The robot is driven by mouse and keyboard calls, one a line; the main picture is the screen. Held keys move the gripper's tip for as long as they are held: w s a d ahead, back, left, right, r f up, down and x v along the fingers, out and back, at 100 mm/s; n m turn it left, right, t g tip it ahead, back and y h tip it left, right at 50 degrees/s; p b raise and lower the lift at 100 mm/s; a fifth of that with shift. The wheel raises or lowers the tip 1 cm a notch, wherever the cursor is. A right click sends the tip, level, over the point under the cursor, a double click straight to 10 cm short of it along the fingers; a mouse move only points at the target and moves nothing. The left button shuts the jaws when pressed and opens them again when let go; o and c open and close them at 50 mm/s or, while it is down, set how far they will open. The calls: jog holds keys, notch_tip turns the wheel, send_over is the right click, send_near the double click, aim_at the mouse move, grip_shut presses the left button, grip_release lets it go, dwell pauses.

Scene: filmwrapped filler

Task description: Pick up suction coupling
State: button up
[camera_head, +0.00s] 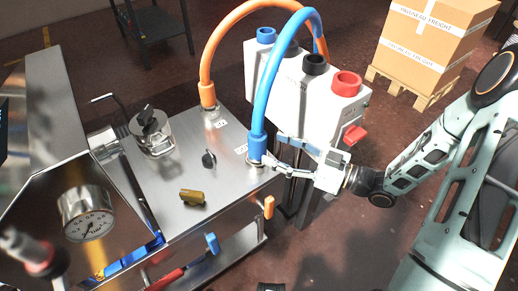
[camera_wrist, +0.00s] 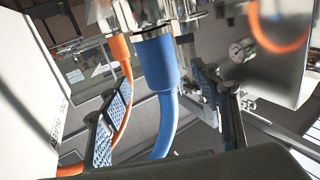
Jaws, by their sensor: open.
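A blue hose coupling (camera_head: 256,148) stands upright at the right end of the steel machine top, with a blue hose arching up from it. An orange hose coupling (camera_head: 208,95) stands further back on the same top. I see no label that tells which one is the suction coupling. My gripper (camera_head: 266,153) is open beside the blue coupling, reaching in from the right. In the wrist view the blue coupling (camera_wrist: 157,65) shows between the two spread fingers, with visible gaps; I cannot tell whether either finger touches it. The gripper partly hides the coupling's foot in the head view.
The steel top (camera_head: 225,185) also carries a lidded pot (camera_head: 152,135), a black knob (camera_head: 209,159) and a brass fitting (camera_head: 192,197). A white unit (camera_head: 300,95) with blue, black and red ports stands close behind my gripper. Boxes (camera_head: 430,40) sit on a pallet at the back right.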

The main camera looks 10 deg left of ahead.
aim_at(257, 142)
jog(key=x, duration=0.6)
jog(key=shift+w+a+b, duration=0.1)
jog(key=shift+a+b, duration=0.15)
jog(key=shift+b, duration=0.1)
jog(key=shift+r, duration=0.1)
jog(key=shift+c, duration=0.3)
grip_shut()
